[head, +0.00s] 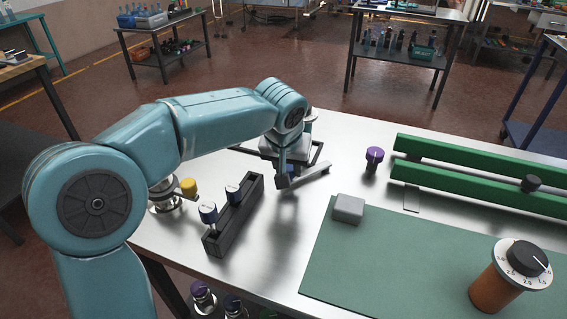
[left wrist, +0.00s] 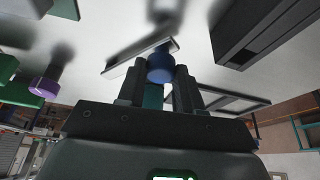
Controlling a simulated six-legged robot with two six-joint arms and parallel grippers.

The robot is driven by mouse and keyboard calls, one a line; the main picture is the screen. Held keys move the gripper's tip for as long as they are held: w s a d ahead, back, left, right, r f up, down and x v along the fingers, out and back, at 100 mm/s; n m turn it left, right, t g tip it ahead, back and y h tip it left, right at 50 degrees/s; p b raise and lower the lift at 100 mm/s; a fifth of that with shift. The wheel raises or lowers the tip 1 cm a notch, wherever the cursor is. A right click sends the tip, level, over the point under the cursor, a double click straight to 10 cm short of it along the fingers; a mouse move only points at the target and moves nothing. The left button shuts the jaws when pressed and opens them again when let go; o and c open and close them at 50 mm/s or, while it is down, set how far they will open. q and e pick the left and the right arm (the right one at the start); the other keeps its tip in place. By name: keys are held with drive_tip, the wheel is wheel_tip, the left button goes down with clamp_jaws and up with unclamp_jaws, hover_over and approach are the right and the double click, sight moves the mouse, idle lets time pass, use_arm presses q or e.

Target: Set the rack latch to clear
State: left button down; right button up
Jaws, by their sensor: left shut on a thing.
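My left gripper (head: 287,170) points down over the far left part of the metal table. In the left wrist view its two dark fingers (left wrist: 159,80) are closed around a blue knob (left wrist: 160,66). A flat grey bar (left wrist: 138,60), apparently the rack latch, lies against this knob. The bar also shows in the head view (head: 308,176), slanting out to the right from below the gripper. Its pivot and any setting marks cannot be made out. A black rack (head: 236,222) with two blue-capped pieces stands nearer, left of the bar. My right gripper is not in view.
A purple knob (head: 374,155) stands right of the bar, before green rails (head: 480,176). A grey block (head: 348,208) sits on the green mat's (head: 400,262) corner. An orange dial (head: 497,289) stands at the right. A yellow-capped piece (head: 188,186) is near my arm. Bare metal lies around the bar.

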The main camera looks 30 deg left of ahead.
use_arm(q)
drive_tip(key=d+n, duration=0.2)
drive_tip(key=d+n+y+b, duration=0.1)
drive_tip(key=shift+s+d+n+g, duration=0.3)
drive_tip(key=shift+s+d, duration=0.05)
drive_tip(key=shift+s, duration=0.05)
drive_tip(key=shift+d+r+n+y, duration=0.1)
drive_tip(key=shift+d+n+y, duration=0.3)
drive_tip(key=shift+d+n, duration=0.4)
drive_tip(key=shift+w+d+n+g+y+p, duration=0.15)
drive_tip(key=shift+d+n+g, duration=0.15)
drive_tip(key=shift+d+n, duration=0.3)
drive_tip(key=shift+w+d+n+g+y+p, duration=0.15)
drive_tip(key=shift+d+n+g, duration=0.15)
drive_tip(key=shift+d+n, duration=0.25)
drive_tip(key=c, duration=0.8)
unclamp_jaws()
drive_tip(key=shift+o, duration=0.2)
drive_tip(key=shift+s, duration=0.1)
drive_tip(key=p+v, duration=0.4)
drive_tip(key=v, duration=1.2)
drive_tip(key=shift+r, duration=0.15)
